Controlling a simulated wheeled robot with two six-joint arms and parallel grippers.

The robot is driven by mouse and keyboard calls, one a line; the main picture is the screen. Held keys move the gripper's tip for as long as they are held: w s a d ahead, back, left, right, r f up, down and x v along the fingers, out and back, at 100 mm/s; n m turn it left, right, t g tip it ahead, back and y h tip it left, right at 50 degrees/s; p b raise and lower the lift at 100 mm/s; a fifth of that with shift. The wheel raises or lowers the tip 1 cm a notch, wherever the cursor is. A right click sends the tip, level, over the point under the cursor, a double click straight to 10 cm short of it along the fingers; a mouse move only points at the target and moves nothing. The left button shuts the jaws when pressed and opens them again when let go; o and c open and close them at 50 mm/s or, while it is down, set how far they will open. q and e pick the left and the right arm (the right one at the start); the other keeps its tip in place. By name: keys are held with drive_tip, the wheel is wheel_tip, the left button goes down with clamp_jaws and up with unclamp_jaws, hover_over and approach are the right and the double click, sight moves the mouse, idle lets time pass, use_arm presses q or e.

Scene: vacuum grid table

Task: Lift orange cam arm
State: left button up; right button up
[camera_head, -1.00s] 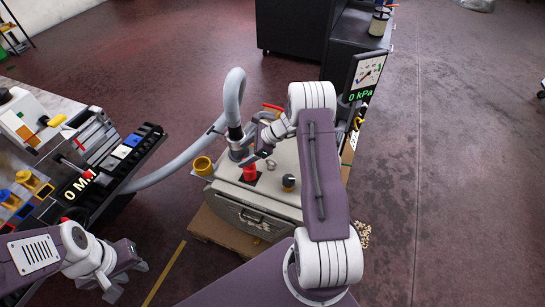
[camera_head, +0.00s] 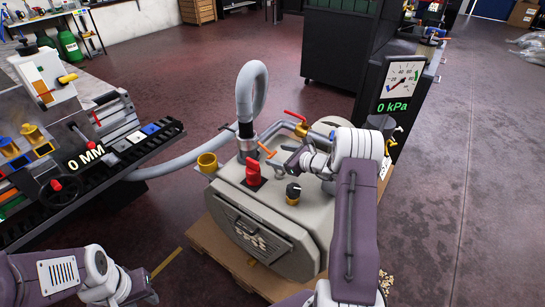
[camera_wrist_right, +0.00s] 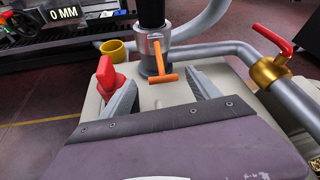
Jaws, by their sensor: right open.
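The orange cam arm (camera_head: 267,150) is a small T-shaped handle on the grey metal hose coupling (camera_head: 247,147) on top of the beige machine. In the right wrist view the cam arm (camera_wrist_right: 160,62) sticks out toward me from the coupling. My right gripper (camera_head: 287,164) is just right of the cam arm in the head view. Its two grey fingers (camera_wrist_right: 165,88) are spread in the wrist view, with the cam arm between and beyond them, apart from both. My left gripper (camera_head: 142,288) hangs at the lower left, away from the machine; its jaw gap is unclear.
A red knob (camera_head: 253,171) and black dial (camera_head: 293,191) stand close by on the machine top. A red-handled valve (camera_wrist_right: 272,66) on a pipe is to the right. A brass cup (camera_head: 207,162) is left. A gauge panel (camera_head: 404,82) reads 0 kPa.

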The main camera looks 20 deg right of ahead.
sight(270, 153)
drive_tip(key=x, duration=0.4)
